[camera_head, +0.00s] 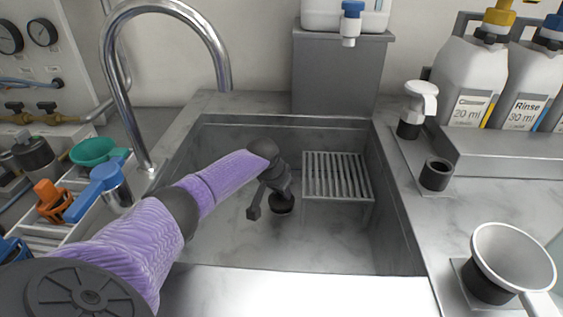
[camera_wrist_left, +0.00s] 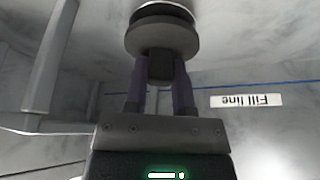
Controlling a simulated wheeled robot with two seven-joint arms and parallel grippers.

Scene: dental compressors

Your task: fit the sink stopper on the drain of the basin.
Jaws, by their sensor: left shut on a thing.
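The basin (camera_head: 240,250) is a grey sunken sink in the middle of the head view. My left gripper (camera_head: 281,192) reaches down into it and is shut on the stopper's knob. The sink stopper (camera_head: 282,208) shows as a dark round piece just below the fingers, low near the basin floor. In the left wrist view the stopper (camera_wrist_left: 162,42) is a grey disc with a dark band beyond it, its knob between the two fingers (camera_wrist_left: 160,80). The drain cannot be told apart; the stopper and gripper cover that spot, and whether the stopper is seated is unclear. My right gripper is out of view.
A slatted metal rack (camera_head: 337,176) stands close right of the gripper in the basin. A curved faucet (camera_head: 115,80) rises at the left.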

